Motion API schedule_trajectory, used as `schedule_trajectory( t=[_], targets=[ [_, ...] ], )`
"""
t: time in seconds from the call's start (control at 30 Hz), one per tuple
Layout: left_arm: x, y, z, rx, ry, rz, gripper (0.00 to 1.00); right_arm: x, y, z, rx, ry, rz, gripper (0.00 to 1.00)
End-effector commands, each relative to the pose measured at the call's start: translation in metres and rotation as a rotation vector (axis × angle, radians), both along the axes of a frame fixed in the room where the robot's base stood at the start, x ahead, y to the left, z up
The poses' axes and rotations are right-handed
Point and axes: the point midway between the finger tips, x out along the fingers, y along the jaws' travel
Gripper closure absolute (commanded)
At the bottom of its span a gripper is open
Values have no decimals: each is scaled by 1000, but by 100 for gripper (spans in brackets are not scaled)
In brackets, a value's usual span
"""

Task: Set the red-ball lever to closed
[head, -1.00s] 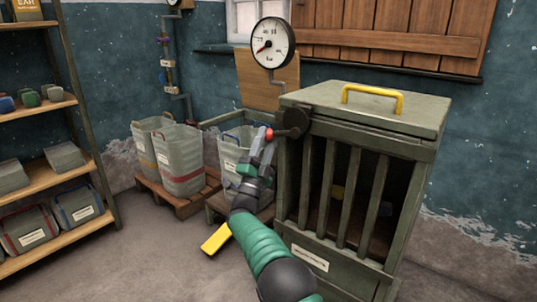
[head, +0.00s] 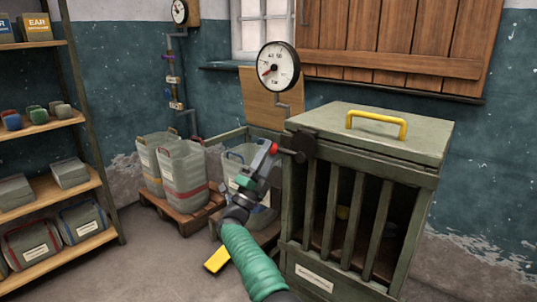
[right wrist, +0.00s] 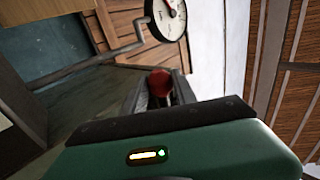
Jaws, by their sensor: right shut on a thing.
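The red-ball lever (head: 274,148) sticks out to the left from a dark round pivot at the upper left corner of a grey-green slatted cabinet (head: 312,200). Its red ball also shows in the right wrist view (right wrist: 160,83), by the fingers. My right gripper (head: 268,155) is shut on the lever at its ball end, reaching up from below. The fingers hide part of the ball. The lever looks roughly level, tilted slightly. My left gripper is in neither view.
A round gauge (head: 279,66) stands above the lever. The cabinet lid carries a yellow handle (head: 376,124). Grey bags (head: 184,180) stand on a pallet to the left, and shelves (head: 50,190) stand further left. A yellow piece (head: 217,260) is low beside my arm.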

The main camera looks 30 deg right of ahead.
Motion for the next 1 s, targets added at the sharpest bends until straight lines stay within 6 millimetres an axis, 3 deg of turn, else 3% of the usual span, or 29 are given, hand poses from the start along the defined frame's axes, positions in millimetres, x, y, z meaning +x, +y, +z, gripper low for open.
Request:
schedule_trajectory(
  t=[0.13,0.17,0.23,0.67,0.77,1.0],
  targets=[
    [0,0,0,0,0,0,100,0,-1,1,-2,2,1,100],
    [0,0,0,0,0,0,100,0,0,1,-2,2,1,64],
    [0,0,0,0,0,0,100,0,0,1,-2,2,1,57],
    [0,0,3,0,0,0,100,-2,8,-7,0,4,1,57],
    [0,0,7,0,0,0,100,-8,21,-19,-2,6,2,57],
    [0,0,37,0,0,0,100,-25,69,-70,-1,8,4,57]
  ],
)
